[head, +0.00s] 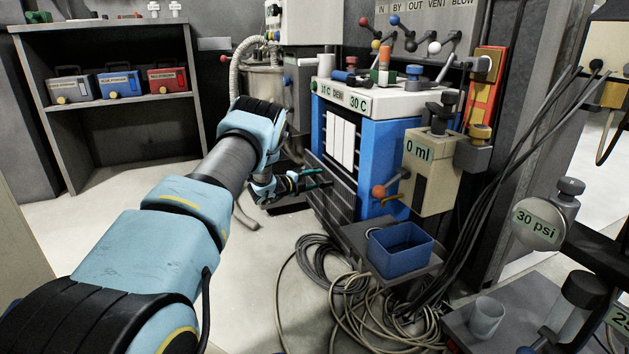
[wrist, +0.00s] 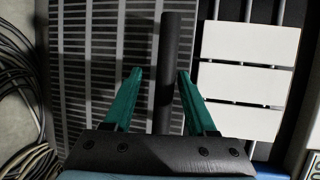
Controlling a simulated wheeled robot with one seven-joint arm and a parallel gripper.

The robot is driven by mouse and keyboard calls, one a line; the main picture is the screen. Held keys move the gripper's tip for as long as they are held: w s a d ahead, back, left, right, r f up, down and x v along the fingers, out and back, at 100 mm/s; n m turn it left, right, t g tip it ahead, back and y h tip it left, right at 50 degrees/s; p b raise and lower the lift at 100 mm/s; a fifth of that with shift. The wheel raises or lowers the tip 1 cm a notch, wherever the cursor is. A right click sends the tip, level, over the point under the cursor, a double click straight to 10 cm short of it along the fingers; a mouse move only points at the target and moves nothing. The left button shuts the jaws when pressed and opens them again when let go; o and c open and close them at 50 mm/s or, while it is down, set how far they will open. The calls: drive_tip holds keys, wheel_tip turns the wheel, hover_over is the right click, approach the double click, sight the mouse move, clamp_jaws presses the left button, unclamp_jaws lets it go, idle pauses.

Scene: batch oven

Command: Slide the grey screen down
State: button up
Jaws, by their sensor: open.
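The grey screen (head: 338,205) is a dark slatted panel low on the front of the blue oven (head: 376,150), below upright white panels (head: 340,138). In the wrist view the striped screen (wrist: 85,70) fills the left and middle, with the white panels (wrist: 245,85) to its right. A dark round bar (wrist: 170,60), seemingly the screen's handle, runs between my teal fingers. My gripper (head: 318,180) is at the screen's front and also shows in the wrist view (wrist: 160,76). It is open, with visible gaps on both sides of the bar. The bar's lower end is hidden behind the gripper body.
Coiled cables (head: 340,300) lie on the floor before the oven. A blue bin (head: 400,250) stands on a ledge at the oven's lower right. The "0 ml" box (head: 428,170) with its orange-knobbed lever juts out at right. Floor left of my arm is clear.

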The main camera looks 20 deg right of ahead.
drive_tip(key=p+v, duration=0.4)
drive_tip(key=v, duration=0.6)
drive_tip(key=shift+s+a, duration=0.2)
drive_tip(key=w+a+r+n+t+y+p, duration=0.25)
drive_tip(key=a+r+n+y, duration=0.35)
drive_tip(key=a+r+n, duration=0.35)
drive_tip(key=s+a+r+n+y+p, duration=0.1)
drive_tip(key=s+a+r+n+y, duration=0.4)
drive_tip(key=s+a+r+n, duration=0.15)
drive_tip(key=s+a+r+n+g+y+p, duration=0.1)
drive_tip(key=s+a+r+n+g, duration=0.2)
drive_tip(key=s, duration=0.8)
drive_tip(key=s+a+r+n+g+y+p, duration=0.1)
drive_tip(key=s+a+r+n+g, duration=0.15)
drive_tip(key=s+n, duration=0.6)
drive_tip(key=s+a+r+n+g+y+p, duration=0.1)
drive_tip(key=s+a+r+n+g, duration=0.15)
drive_tip(key=s, duration=1.05)
drive_tip(key=w+p+v, duration=0.2)
drive_tip(key=p+v, duration=1)
drive_tip(key=w+r+p+v, duration=0.1)
drive_tip(key=w+p+v, duration=0.2)
drive_tip(key=p+v, duration=0.9)
drive_tip(key=w+p+v, duration=0.2)
drive_tip(key=p+v, duration=1)
drive_tip(key=p, duration=0.2)
drive_tip(key=shift+r+g, duration=0.45)
